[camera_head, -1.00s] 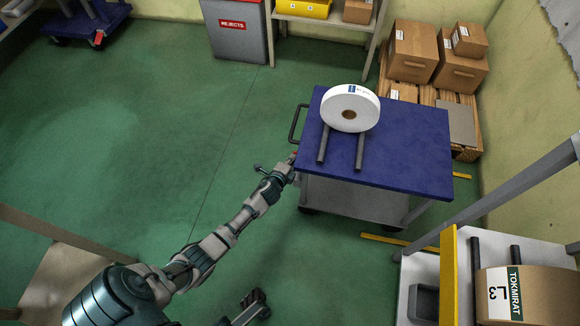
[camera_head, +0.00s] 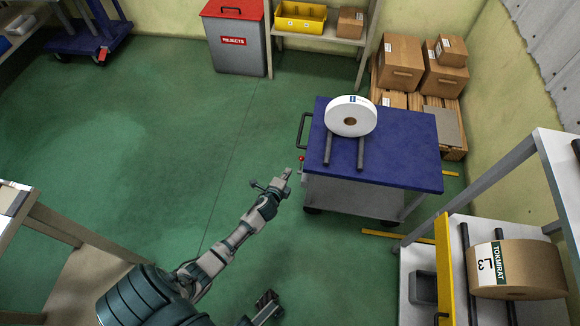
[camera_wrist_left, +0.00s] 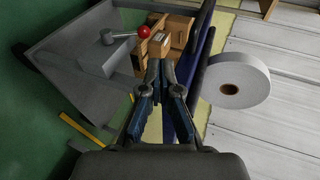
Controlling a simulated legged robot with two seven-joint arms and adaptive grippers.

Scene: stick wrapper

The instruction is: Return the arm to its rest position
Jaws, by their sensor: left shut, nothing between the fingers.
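My left gripper (camera_head: 287,174) is shut and empty at the end of my outstretched left arm. It is over the green floor, just left of the blue-topped cart (camera_head: 400,150), apart from it in the head view. In the left wrist view the closed fingers (camera_wrist_left: 160,68) show with nothing between them. A red-knobbed lever (camera_head: 301,159) is on the cart's near-left side; its knob also shows in the left wrist view (camera_wrist_left: 144,32). What looks like my right gripper (camera_head: 265,304) is low in the head view, mostly cut off, its jaw state unclear.
A white roll (camera_head: 351,116) rests on two dark bars on the cart. A brown roll (camera_head: 520,268) lies on the rack at lower right, behind a yellow plate (camera_head: 444,270). A table (camera_head: 45,225) stands at left. Open floor lies between table and cart.

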